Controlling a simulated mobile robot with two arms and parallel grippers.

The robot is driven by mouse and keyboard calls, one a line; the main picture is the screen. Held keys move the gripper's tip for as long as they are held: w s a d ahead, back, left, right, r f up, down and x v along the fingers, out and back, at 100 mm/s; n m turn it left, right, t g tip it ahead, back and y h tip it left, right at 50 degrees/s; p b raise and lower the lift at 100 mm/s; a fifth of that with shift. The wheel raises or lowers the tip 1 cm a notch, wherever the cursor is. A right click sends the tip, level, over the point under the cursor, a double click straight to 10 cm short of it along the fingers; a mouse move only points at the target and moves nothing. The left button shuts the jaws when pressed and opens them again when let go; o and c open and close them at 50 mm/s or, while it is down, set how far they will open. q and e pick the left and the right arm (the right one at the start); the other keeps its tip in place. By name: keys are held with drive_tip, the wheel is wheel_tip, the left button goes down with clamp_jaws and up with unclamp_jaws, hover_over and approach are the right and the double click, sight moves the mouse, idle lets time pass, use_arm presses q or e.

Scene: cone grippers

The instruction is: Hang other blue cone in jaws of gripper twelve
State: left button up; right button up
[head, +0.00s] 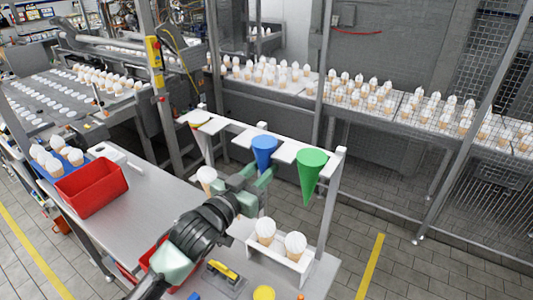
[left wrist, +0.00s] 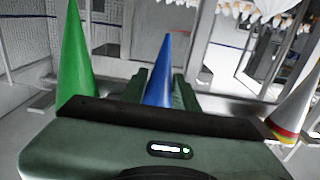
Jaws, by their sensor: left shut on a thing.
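A blue cone (head: 263,147) is point down at the middle of the white rack (head: 235,125), at a gap between its plates. My left gripper (head: 262,178) is shut on its lower part. In the left wrist view the blue cone (left wrist: 160,80) stands between my fingers (left wrist: 158,90). I cannot tell whether the rack's jaws grip it, and no number twelve is readable. A green cone (head: 312,172) hangs at the rack's right end. A pale cone with coloured bands (head: 201,140) hangs at its left end; it also shows in the wrist view (left wrist: 295,110). My right gripper is not in view.
A white holder (head: 285,262) with two wrapped cones stands below the rack on the grey table (head: 150,210). A red bin (head: 92,187) and a blue tray of cones (head: 58,168) are at left. A yellow-topped tool (head: 223,272) lies near the front.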

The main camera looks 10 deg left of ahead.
use_arm(q)
drive_tip(key=p+v, duration=0.1)
drive_tip(key=v, duration=0.6)
idle(0.9)
